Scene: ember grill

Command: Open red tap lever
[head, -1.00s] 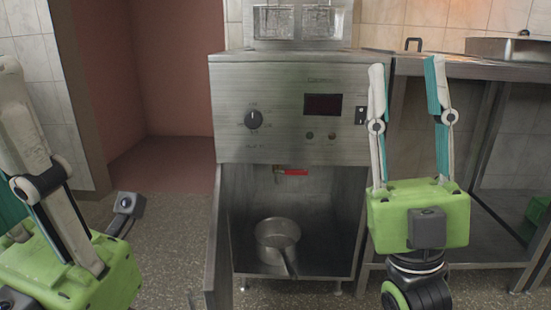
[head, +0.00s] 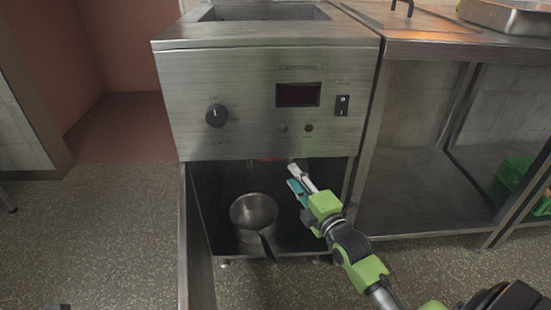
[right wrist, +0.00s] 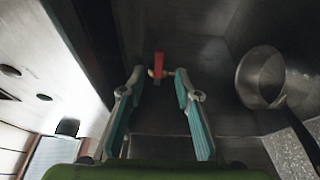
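My right gripper (head: 294,177) reaches into the top of the open cabinet, to the right of the lever. In the right wrist view my right gripper (right wrist: 158,82) is open, with one fingertip on each side of the lever's line and nothing between them. My left gripper is out of view.
A steel pot with a handle (head: 254,212) stands on the cabinet floor, below my right gripper; it also shows in the right wrist view (right wrist: 262,78). The cabinet door (head: 197,240) hangs open at left. A steel table (head: 425,200) stands at right. Floor at left is clear.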

